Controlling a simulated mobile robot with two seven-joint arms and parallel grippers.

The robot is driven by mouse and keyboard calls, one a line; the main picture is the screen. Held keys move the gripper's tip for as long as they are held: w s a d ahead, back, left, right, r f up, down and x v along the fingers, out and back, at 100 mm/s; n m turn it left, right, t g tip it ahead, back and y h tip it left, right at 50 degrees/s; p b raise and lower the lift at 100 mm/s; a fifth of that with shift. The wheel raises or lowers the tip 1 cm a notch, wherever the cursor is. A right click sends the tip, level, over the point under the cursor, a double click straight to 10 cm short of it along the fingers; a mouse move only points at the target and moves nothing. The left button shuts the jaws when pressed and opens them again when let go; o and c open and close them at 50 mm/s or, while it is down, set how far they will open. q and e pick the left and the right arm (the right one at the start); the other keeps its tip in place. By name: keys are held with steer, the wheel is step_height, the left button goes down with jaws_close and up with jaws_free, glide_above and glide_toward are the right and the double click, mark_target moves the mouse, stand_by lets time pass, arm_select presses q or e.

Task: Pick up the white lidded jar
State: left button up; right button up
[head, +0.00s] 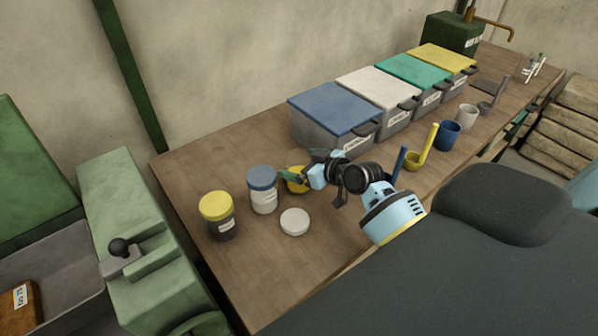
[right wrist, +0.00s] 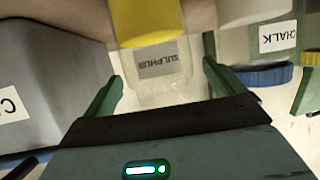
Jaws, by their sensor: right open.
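A round white lid (head: 294,222) shows on the bench in the head view, seen from above; little of any jar body shows under it. My right gripper (head: 303,179) is open, up and to the right of it, beside a yellow-lidded jar (head: 297,184) partly hidden by the gripper. In the right wrist view a yellow-lidded jar labelled SULPHUR (right wrist: 158,62) sits between the spread fingers of my right gripper (right wrist: 160,82), with no finger seen closed on it. My left gripper is not in view.
A blue-lidded jar (head: 262,190) and another yellow-lidded jar (head: 217,215) stand left of the white lid. Lidded crates (head: 335,110) line the wall side. Blue and yellow scoops (head: 412,160) and mugs (head: 447,134) stand to the right. The bench (head: 270,285) is bare in front.

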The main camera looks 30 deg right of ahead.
steer(key=shift+w+a+f, duration=0.15)
steer(key=shift+w+f, duration=0.1)
steer(key=shift+w, duration=0.3)
steer(key=shift+c, duration=0.3)
steer(key=c, duration=1.2)
steer(key=shift+c, duration=0.5)
steer(key=shift+r, duration=0.1)
steer(key=shift+r, duration=0.1)
